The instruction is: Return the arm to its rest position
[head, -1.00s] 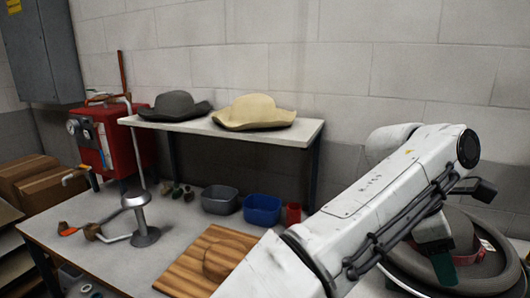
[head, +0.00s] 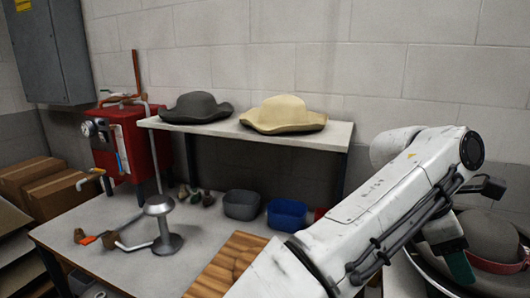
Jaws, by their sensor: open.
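My white arm rises from the bottom centre to the right side of the head view, bent at its upper joint. My gripper (head: 460,268) hangs below that joint, with a dark body and a green finger showing. It is open, with nothing seen between its fingers. A grey hat with a red band (head: 490,240) lies beside and behind it at the right edge, on a round dark-rimmed base that is partly cut off. I cannot tell whether the gripper touches the hat.
A dark hat (head: 196,107) and a cream hat (head: 283,115) sit on a raised shelf (head: 345,130). On the table (head: 95,222) are a metal stand (head: 162,225), a grey bin (head: 241,205), a blue bin (head: 287,214) and a wooden board (head: 228,262). A red boiler (head: 128,150) stands at left.

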